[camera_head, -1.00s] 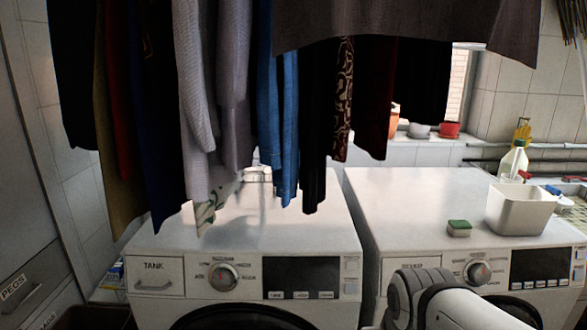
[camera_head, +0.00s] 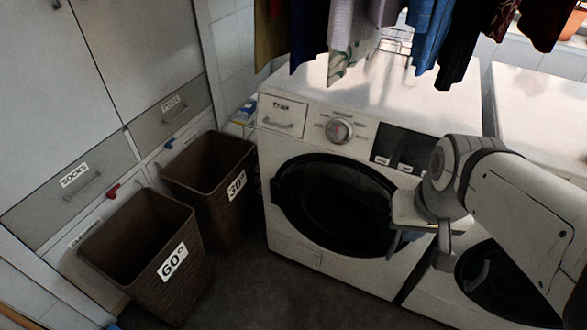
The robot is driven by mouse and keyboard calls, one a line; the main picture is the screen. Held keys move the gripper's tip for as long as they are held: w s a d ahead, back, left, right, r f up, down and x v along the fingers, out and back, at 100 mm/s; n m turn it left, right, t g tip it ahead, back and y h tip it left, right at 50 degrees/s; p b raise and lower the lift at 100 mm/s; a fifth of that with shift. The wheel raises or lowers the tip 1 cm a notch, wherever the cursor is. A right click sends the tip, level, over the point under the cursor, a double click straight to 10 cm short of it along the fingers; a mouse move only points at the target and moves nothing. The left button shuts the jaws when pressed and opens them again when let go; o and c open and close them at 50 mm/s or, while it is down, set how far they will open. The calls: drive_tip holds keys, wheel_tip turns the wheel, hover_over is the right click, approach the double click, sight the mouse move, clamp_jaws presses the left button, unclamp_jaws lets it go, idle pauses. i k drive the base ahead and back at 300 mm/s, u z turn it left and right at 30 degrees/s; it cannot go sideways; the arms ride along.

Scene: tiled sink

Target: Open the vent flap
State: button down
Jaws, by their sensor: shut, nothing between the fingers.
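No part in view can be clearly made out as a vent flap. The left white washing machine (camera_head: 283,222) has a round dark door (camera_head: 335,203), a drawer marked TANK (camera_head: 282,115) and a small panel low on its front (camera_head: 296,250). My arm reaches in from the right. My gripper (camera_head: 404,238) is at its end, in front of the right edge of the round door. It is small and partly hidden by my wrist, and it is shut and empty. Whether it touches the machine cannot be told.
Two brown baskets, marked 60 (camera_head: 150,262) and 30 (camera_head: 197,157), stand left of the machine. A grey cabinet with drawers (camera_head: 84,178) lines the left wall. Clothes (camera_head: 432,30) hang overhead. A second machine (camera_head: 462,238) stands at right. Dark floor (camera_head: 300,300) is clear in front.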

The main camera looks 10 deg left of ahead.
sight(312, 257)
drive_tip(key=u, duration=2.35)
drive_tip(key=k, duration=0.9)
drive_tip(key=z, duration=0.65)
drive_tip(key=i, duration=1)
